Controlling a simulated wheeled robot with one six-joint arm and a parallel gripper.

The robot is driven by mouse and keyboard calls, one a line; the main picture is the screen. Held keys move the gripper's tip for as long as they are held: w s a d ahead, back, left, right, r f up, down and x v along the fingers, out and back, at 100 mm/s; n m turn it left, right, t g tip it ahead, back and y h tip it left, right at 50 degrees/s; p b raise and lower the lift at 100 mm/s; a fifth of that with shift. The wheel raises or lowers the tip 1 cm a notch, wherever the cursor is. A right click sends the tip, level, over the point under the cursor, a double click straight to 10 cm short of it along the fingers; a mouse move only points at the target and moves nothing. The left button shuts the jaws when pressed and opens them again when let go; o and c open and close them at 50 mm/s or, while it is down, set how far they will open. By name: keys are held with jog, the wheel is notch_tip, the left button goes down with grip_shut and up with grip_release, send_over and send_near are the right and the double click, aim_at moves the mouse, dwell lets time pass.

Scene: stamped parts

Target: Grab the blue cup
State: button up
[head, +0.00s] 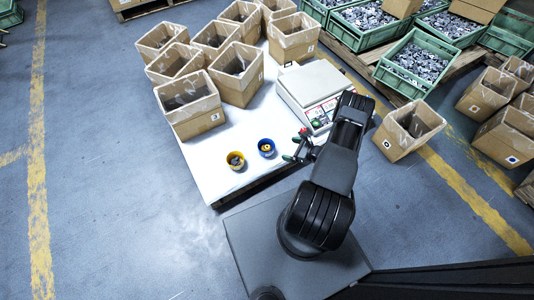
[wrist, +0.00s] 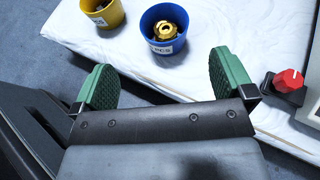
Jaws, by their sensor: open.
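The blue cup (head: 266,147) stands upright on the white-topped table, left of my gripper in the head view. In the wrist view the blue cup (wrist: 147,42) is beyond the fingertips, with a gold metal part inside and a white label on its side. My gripper (wrist: 164,80) is open and empty, its two green pads apart and nothing between them. In the head view my gripper (head: 296,146) is just right of the cup and does not appear to touch it.
A yellow cup (head: 235,160) stands left of the blue one and also shows in the wrist view (wrist: 98,22). A scale (head: 308,88) and several cardboard boxes (head: 190,112) stand behind. A red knob (wrist: 289,80) is right of my gripper. The white tabletop (head: 215,175) is clear at front left.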

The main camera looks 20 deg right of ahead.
notch_tip(320, 180, down, 3)
jog(key=m+b, duration=0.1)
jog(key=b, duration=0.1)
send_near(260, 144)
jog(key=shift+w+a+f+h+b, duration=0.15)
jog(key=shift+w+a+f+b, duration=0.1)
jog(key=shift+w+a+b, duration=0.45)
jog(key=shift+w+a+f+h+b, duration=0.15)
jog(key=shift+w+a+f+b, duration=0.15)
jog(key=shift+w+a+b, duration=0.4)
jog(key=shift+s, duration=0.1)
jog(key=shift+d, duration=0.1)
jog(key=c, duration=0.8)
